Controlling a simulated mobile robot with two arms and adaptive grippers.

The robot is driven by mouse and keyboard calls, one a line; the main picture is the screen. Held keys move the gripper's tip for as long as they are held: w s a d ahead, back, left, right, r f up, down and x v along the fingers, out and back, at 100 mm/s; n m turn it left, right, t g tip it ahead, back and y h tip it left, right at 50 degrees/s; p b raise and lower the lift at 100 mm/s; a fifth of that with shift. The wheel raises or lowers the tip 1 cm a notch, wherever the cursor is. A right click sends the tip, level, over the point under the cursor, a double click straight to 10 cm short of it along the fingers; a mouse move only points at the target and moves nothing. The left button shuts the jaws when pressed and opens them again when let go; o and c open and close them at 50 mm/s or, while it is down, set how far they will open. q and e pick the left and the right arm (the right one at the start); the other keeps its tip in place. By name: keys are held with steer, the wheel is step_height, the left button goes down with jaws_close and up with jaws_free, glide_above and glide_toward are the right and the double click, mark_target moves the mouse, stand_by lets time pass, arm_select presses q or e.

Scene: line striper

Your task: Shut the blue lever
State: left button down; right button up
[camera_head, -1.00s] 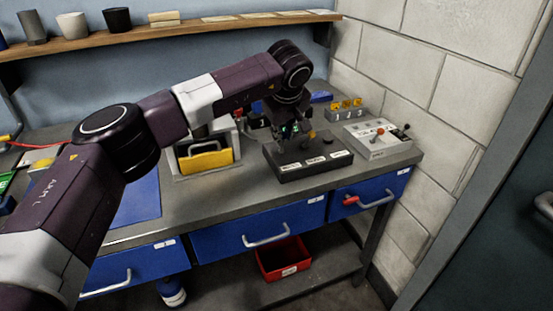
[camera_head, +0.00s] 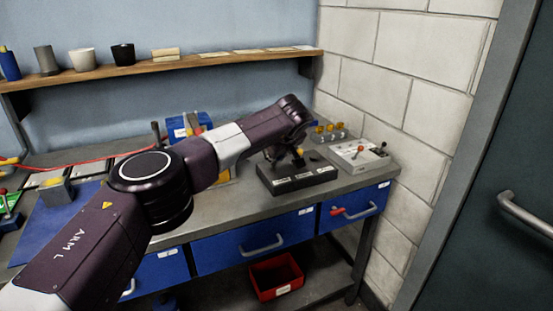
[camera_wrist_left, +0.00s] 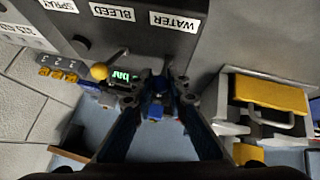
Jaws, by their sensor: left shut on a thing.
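The black valve box (camera_head: 297,180) stands on the bench with white labels along its front. In the left wrist view the labels on the box (camera_wrist_left: 135,38) read WATER, BLEED and SPRAY, upside down. My left gripper (camera_head: 270,154) is at the box's left end, on the WATER side. In the left wrist view my left gripper (camera_wrist_left: 160,82) is shut on the blue lever (camera_wrist_left: 157,86), which shows only in part between the fingers. A yellow-knobbed lever (camera_head: 299,152) and a black knob (camera_head: 316,156) are to its right. My right gripper is not in view.
A row of yellow tags (camera_head: 328,132) is behind. A yellow-fronted case (camera_wrist_left: 270,93) is close beside the gripper in the left wrist view. A shelf (camera_head: 170,66) runs above.

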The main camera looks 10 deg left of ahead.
arm_select(q)
steer(key=shift+d+f, duration=0.1)
steer(key=c, duration=1.8)
jaws_free()
steer(key=shift+c, duration=0.2)
steer(key=shift+s+r, duration=0.2)
steer(key=shift+r, duration=0.2)
steer(key=v, duration=1.1)
steer(key=shift+s, duration=0.1)
